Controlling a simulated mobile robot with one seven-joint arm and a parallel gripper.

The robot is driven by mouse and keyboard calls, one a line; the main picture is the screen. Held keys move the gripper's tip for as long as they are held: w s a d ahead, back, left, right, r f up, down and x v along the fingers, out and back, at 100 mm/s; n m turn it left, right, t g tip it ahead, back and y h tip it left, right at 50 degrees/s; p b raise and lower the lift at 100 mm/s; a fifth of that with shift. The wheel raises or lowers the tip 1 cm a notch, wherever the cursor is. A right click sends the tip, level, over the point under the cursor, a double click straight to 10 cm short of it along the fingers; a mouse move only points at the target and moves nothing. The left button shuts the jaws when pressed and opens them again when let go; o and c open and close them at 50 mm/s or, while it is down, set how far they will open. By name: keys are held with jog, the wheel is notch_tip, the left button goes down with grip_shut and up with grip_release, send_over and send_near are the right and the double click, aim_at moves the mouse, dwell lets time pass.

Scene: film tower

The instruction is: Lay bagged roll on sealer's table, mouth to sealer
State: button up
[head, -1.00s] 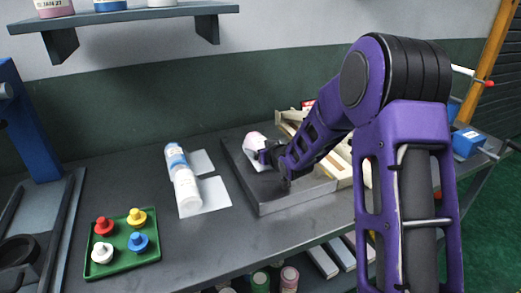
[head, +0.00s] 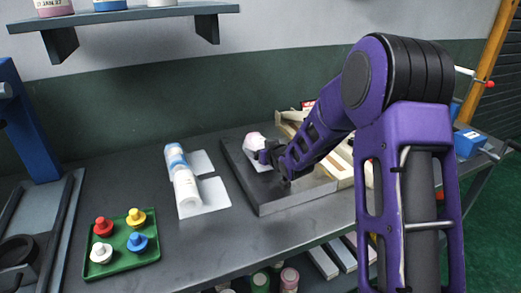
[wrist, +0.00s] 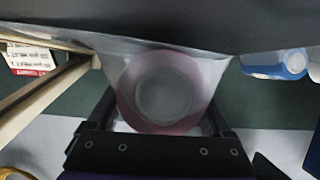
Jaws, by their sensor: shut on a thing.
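A pale pink roll in a clear bag (head: 253,143) is at the back left of a raised dark grey slab (head: 290,202), which looks like the sealer's table. My gripper (head: 266,156) is shut on the bagged roll from its right side. In the wrist view the roll (wrist: 163,90) shows end-on as a pinkish ring, with my gripper's fingers (wrist: 163,115) on either side. The clear bag spreads towards the dark surface at the top of the wrist view. I cannot tell whether the roll touches the slab. A cream frame (head: 341,152) stands at the slab's right, partly hidden by my arm.
White and blue bagged rolls (head: 184,186) lie on the bench left of the slab. A green tray (head: 150,256) with several coloured knobbed pieces sits at front left. A shelf (head: 130,14) hangs above. The bench between the rolls and slab is clear.

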jog(key=o, duration=1.5)
jog(key=shift+f, duration=0.1)
jog(key=shift+r+p+v, duration=0.2)
jog(key=shift+p+v, duration=0.8)
jog(key=shift+v, duration=7.75)
jog(key=shift+a, duration=0.15)
